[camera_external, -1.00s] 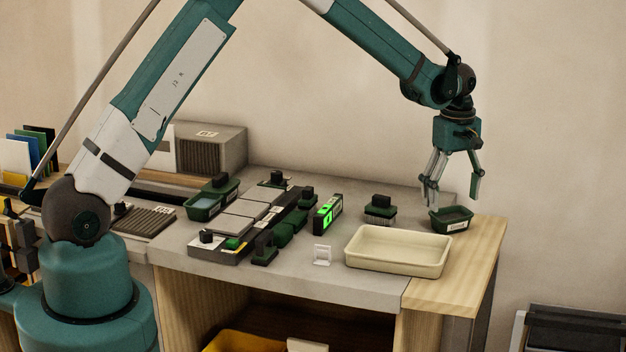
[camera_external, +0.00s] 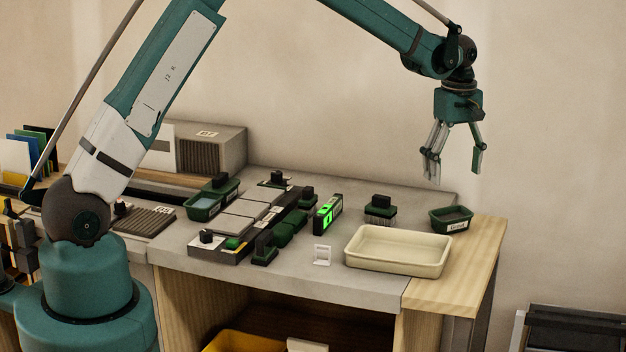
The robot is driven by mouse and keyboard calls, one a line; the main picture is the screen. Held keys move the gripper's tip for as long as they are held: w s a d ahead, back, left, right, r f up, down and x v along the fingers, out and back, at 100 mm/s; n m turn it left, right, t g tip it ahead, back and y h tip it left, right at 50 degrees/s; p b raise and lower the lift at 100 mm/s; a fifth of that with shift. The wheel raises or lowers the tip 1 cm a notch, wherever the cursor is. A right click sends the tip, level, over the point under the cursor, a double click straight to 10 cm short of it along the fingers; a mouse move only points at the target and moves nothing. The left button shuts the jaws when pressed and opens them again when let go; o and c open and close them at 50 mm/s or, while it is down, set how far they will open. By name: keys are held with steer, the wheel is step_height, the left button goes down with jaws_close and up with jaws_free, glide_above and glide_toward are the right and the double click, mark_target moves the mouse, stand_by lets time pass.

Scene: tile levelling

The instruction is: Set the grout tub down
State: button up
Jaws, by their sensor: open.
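The grout tub (camera_external: 451,221) is a small dark green tub with a pale label on its front. It stands upright at the right end of the bench top, behind and right of the cream tray. My gripper (camera_external: 454,179) is open and empty, fingers pointing down. It hangs above the tub with a clear gap and does not touch it. Another green tub (camera_external: 204,208) with greyish contents stands at the back left of the bench.
A cream tray (camera_external: 399,268) lies in front of the tub. A green-lit level (camera_external: 327,216), a brush (camera_external: 379,209), a small white stand (camera_external: 322,255) and grey tiles (camera_external: 235,226) are to the left. The bench's wooden right end (camera_external: 463,282) is bare.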

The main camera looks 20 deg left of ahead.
steer(key=s+a+r+m+t, duration=0.1)
steer(key=s+a+r, duration=0.3)
steer(key=a+r, duration=0.45)
steer(key=s+a+r+m+t+h, duration=0.15)
steer(key=s+a+r, duration=0.3)
steer(key=a, duration=0.75)
steer(key=s+a+r+m+t+y, duration=0.1)
steer(key=s+a+r+m, duration=0.15)
steer(key=a+r, duration=0.7)
steer(key=s+a+f+m+t, duration=0.2)
steer(key=s+a, duration=0.9)
steer(key=s, duration=0.2)
steer(key=s+a+f+m+t, duration=0.1)
steer(key=s+a+f+m, duration=0.1)
steer(key=s+a, duration=1)
steer(key=shift+s+f+t, duration=0.35)
steer(key=shift+s, duration=0.25)
